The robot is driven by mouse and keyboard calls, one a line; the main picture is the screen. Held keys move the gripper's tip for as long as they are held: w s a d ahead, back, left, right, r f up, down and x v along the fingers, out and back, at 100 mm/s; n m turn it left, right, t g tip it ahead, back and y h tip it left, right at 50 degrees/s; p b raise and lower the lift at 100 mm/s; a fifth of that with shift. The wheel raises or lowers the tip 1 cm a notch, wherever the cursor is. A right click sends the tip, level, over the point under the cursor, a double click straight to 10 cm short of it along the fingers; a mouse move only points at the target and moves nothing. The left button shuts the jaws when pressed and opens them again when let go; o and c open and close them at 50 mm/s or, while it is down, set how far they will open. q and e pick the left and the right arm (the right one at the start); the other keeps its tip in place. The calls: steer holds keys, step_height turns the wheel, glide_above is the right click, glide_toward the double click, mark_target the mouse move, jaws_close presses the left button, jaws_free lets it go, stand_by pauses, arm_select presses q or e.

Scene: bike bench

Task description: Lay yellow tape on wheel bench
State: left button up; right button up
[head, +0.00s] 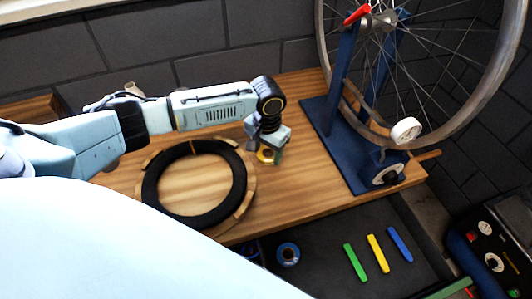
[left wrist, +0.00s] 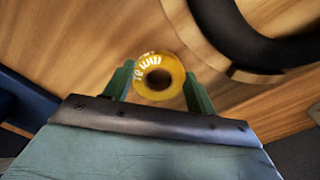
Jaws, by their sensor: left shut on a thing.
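A yellow tape roll (head: 265,156) is at my left gripper (head: 268,152), low over the wooden wheel bench (head: 308,176). In the left wrist view the yellow tape (left wrist: 159,66) sits between the two green fingers of my left gripper (left wrist: 158,82), which is shut on it. Its printed side and dark centre hole show. I cannot tell whether the tape touches the bench top. My right gripper is not in view.
A black tyre (head: 240,190) lies on a round wooden stand left of the left gripper. A blue truing stand (head: 335,135) with a wheel is to the right. A dark tray (head: 320,245) in front holds a blue tape roll (head: 288,254) and green, yellow and blue levers.

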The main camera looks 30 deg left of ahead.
arm_select(q)
steer(key=shift+f, duration=0.95)
steer(key=shift+r, duration=0.1)
steer(key=o, duration=1)
steer(key=shift+c, duration=0.2)
step_height(320, 180, up, 12)
steer(key=p, duration=0.1)
